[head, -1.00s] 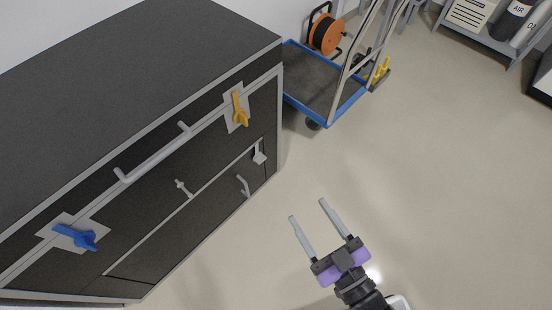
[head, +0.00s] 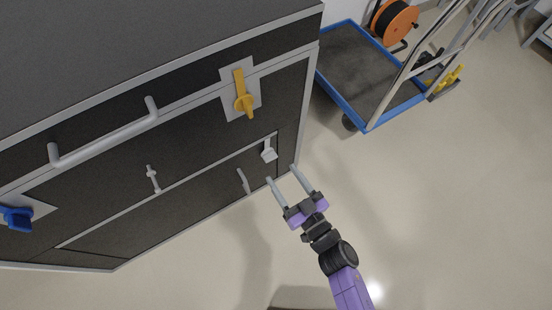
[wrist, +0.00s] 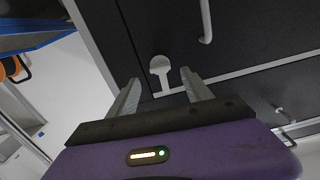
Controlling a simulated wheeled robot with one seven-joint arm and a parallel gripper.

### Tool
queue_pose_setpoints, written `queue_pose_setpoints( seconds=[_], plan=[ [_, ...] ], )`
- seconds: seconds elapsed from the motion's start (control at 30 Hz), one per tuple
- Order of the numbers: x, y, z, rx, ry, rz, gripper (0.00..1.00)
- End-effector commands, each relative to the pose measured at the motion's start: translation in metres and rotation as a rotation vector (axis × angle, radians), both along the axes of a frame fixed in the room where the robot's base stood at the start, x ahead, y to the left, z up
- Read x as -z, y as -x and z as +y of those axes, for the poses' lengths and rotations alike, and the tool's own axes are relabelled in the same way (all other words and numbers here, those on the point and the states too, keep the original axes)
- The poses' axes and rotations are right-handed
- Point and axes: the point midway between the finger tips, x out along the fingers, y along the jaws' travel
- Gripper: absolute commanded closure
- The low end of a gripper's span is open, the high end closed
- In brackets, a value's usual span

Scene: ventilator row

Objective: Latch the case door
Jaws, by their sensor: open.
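The dark grey case (head: 120,115) with light metal edging fills the left of the head view. Its front has a door panel (head: 190,198) with a bar handle (head: 243,181). A small light-grey latch tab (head: 268,151) sits near the door's upper right corner. My gripper (head: 281,174) is open and empty, in front of the case's lower right part, just below the tab in the picture. In the wrist view the latch tab (wrist: 160,68) lies ahead, between and beyond my two fingertips. I cannot tell whether the fingers touch the case.
A yellow turn handle (head: 243,94) and a blue one (head: 17,218) are on the upper front, with a long grey bar (head: 104,138) between them. A blue-edged trolley (head: 358,75) stands right of the case. The floor (head: 450,200) at right is clear.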

Motion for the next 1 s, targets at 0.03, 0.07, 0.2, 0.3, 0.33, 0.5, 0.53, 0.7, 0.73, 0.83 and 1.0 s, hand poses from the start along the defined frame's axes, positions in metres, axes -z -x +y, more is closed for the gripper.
queue_pose_setpoints(
  seconds=[0.03, 0.07, 0.2, 0.3, 0.33, 0.5, 0.53, 0.7, 0.73, 0.83, 1.0],
  plan=[
    [0.002, -0.008, 0.005, 0.000, 0.001, -0.003, 0.42],
    [0.002, -0.012, 0.007, 0.000, 0.001, -0.004, 0.42],
    [0.002, -0.030, 0.020, 0.000, 0.000, -0.004, 0.42],
    [0.002, -0.040, 0.026, 0.001, 0.001, -0.003, 0.42],
    [0.002, -0.043, 0.028, 0.001, 0.001, -0.003, 0.42],
    [0.001, -0.050, 0.033, 0.001, 0.002, -0.001, 0.42],
    [0.001, -0.051, 0.034, 0.001, 0.002, -0.001, 0.42],
    [0.000, -0.051, 0.034, 0.002, 0.002, -0.001, 0.42],
    [0.000, -0.051, 0.034, 0.002, 0.002, -0.001, 0.42],
    [0.000, -0.051, 0.034, 0.002, 0.002, -0.001, 0.56],
    [0.000, -0.051, 0.034, 0.002, 0.002, -0.001, 0.89]
  ],
)
